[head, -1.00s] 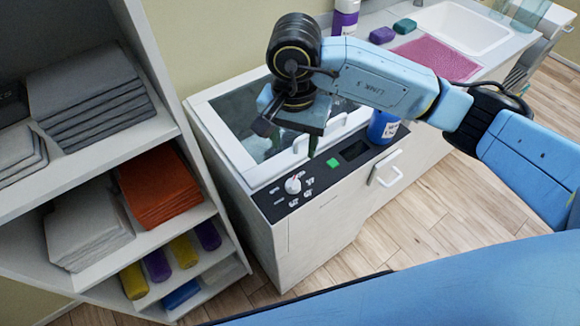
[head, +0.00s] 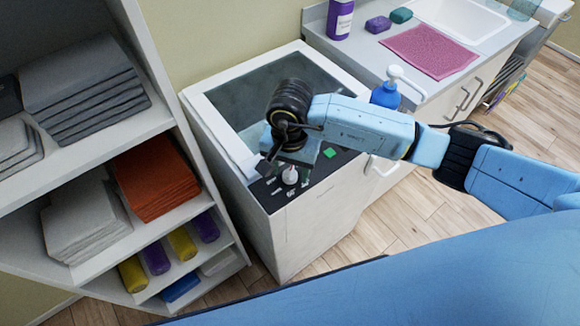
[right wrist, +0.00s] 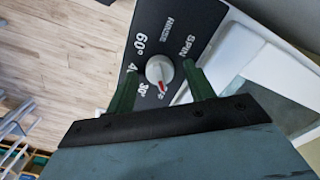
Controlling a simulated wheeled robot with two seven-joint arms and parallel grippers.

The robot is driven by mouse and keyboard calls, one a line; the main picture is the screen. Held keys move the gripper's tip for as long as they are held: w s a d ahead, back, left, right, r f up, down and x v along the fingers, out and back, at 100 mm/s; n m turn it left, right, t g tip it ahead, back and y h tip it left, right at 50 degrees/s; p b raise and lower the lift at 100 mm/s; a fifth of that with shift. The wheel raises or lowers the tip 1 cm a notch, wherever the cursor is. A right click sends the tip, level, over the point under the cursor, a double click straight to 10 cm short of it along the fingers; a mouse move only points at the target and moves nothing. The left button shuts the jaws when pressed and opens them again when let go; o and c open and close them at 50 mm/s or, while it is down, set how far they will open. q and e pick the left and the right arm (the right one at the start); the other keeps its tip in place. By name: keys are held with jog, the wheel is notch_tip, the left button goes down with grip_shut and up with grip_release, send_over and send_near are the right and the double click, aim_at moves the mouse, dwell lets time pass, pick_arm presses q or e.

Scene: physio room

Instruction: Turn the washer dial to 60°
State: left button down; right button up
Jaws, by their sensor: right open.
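The washer (head: 318,215) is a white top-loading box with a black control panel (head: 262,187) on its front edge. The white dial (head: 290,175) is on that panel. In the right wrist view the dial (right wrist: 158,68) has a red pointer mark aimed down, near the 30° label and a partly hidden label beside it. The 60° label (right wrist: 144,43) is at the dial's upper left; RINSE and SPIN are above. My right gripper (right wrist: 160,69) is open, with one green finger on each side of the dial; contact cannot be told. It also shows over the panel in the head view (head: 289,182). My left gripper is out of view.
A shelf (head: 158,240) with towels and rolls stands close on the left. A blue pump bottle (head: 385,94) is behind my right arm. A counter (head: 395,55) with sink and pink cloth is at the back right. A blue padded surface (head: 420,280) fills the front.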

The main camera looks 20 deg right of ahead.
jog(key=shift+c, duration=0.2)
jog(key=c, duration=0.9)
